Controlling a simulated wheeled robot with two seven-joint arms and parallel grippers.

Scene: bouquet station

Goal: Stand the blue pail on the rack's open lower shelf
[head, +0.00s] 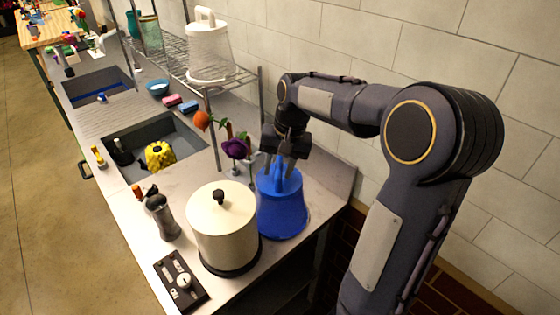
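The blue pail (283,209) stands on the right end of the counter beside a cream pot. It is narrower at the top and wider at the bottom, with a blue handle on top. My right gripper (280,164) points down over the pail, with its dark fingers on either side of the handle. I cannot tell whether they press on it. The wire rack (243,77) stands at the back against the tiled wall. A whitish translucent pail (209,55) with a handle and a green glass vessel (150,33) stand on its visible shelf. My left gripper is out of view.
The cream lidded pot (222,225) stands close to the pail's left. Orange (202,120) and purple (236,148) flowers stand between pail and rack. A dark grinder (163,216), a black control panel (181,284) and a sink with a yellow object (160,155) are to the left.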

